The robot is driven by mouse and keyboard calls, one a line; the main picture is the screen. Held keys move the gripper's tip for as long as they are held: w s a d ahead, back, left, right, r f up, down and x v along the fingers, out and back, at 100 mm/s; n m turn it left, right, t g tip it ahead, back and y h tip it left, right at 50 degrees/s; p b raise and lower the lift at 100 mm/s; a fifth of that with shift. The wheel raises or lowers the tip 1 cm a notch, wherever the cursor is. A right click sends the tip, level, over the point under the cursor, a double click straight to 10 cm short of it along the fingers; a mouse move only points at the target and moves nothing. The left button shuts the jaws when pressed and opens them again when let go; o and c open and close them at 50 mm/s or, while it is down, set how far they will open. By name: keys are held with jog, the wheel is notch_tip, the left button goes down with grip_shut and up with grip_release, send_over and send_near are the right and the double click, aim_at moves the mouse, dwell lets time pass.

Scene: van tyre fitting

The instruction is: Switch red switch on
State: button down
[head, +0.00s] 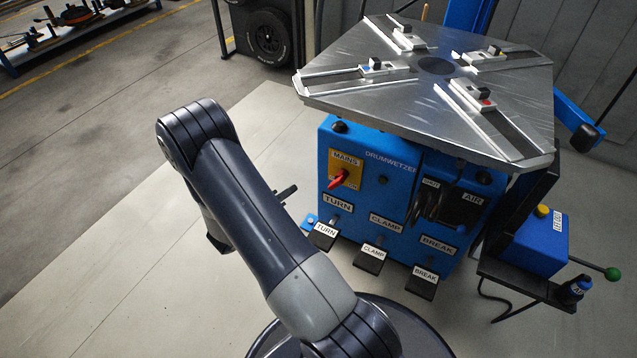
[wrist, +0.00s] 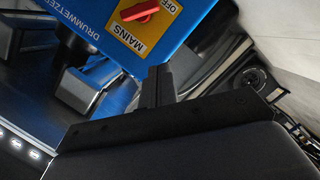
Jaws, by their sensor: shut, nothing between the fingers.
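The red switch (head: 338,179) is a rotary handle on a yellow plate (head: 346,168) marked MAINS, on the blue front of the tyre machine. In the head view the handle is tilted. In the wrist view the red switch (wrist: 140,10) shows at the top on its yellow plate (wrist: 147,30), with OFF and MAINS lettering partly readable. My gripper (wrist: 157,85) is shut and empty, with its fingers just below the plate in that view. In the head view my gripper (head: 288,191) is left of the machine, partly hidden by my arm, and apart from the switch.
The steel turntable (head: 345,88) with clamp jaws overhangs the blue cabinet (head: 378,205). Pedals marked TURN (head: 322,236), CLAMP (head: 369,259) and BREAK (head: 421,282) stick out below. A tyre (head: 268,35) stands behind. The floor left of the machine is clear.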

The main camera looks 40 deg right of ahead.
aim_at(339, 180)
jog(key=d+f+b, duration=0.2)
jog(key=d+b, duration=0.1)
jog(key=d, duration=0.2)
jog(key=s+d+f+b, duration=0.1)
jog(key=d+b, duration=0.2)
jog(key=d, duration=0.3)
jog(key=shift+f, duration=0.35)
